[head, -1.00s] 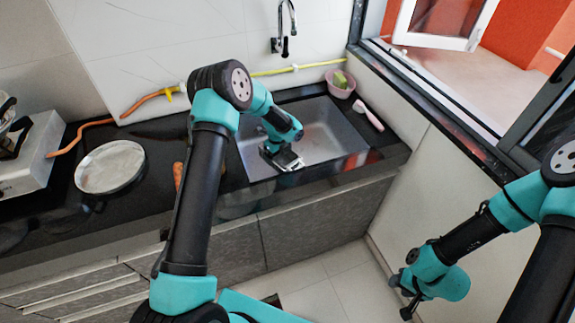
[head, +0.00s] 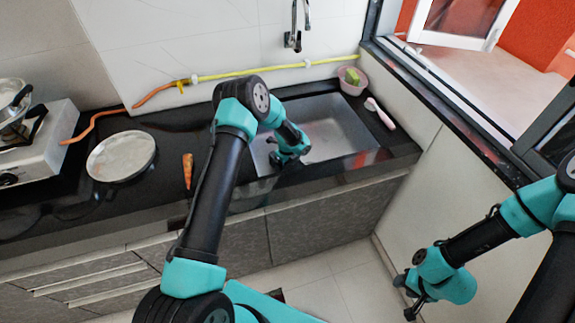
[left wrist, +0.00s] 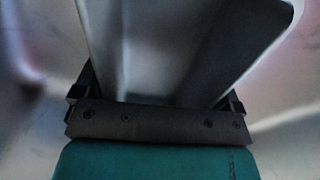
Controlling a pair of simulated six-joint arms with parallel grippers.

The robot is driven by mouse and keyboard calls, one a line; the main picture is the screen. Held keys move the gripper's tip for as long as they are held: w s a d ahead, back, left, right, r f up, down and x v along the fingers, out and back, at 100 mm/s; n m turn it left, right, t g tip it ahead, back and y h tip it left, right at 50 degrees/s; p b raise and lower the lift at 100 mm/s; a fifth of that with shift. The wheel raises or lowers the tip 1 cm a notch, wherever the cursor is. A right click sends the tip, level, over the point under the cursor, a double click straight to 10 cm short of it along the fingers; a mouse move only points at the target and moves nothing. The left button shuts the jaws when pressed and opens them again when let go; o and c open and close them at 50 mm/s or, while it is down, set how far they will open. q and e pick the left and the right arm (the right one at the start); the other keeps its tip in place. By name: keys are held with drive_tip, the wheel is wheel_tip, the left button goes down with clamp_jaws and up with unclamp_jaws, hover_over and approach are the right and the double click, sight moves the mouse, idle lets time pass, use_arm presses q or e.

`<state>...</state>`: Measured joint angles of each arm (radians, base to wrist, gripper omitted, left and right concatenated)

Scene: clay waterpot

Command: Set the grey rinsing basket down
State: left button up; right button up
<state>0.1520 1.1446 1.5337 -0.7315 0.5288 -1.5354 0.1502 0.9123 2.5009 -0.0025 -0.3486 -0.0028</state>
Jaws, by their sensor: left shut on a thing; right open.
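My left gripper (head: 283,160) is down at the front left of the sink basin (head: 335,125) in the head view. In the left wrist view it is shut on a smooth grey wall, which I take to be the grey rinsing basket (left wrist: 150,50); its jaws stand on either side of it. In the head view my arm and gripper hide the basket, so I cannot tell whether it touches the sink floor. My right gripper (head: 410,295) is open and hangs low at the right, in front of the counter.
A pink bowl (head: 349,87) with a green sponge and a pink brush (head: 380,114) stand by the sink. A tap (head: 293,35) hangs above it. A round pan (head: 121,156), a stove (head: 40,135) and an orange object (head: 187,170) are left. The sink's right part looks clear.

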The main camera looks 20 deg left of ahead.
use_arm(q)
drive_tip(key=shift+f, duration=0.15)
drive_tip(key=shift+f, duration=0.15)
drive_tip(key=o, duration=0.7)
drive_tip(key=shift+o, duration=0.2)
wheel_tip(320, 180, up, 12)
idle(0.5)
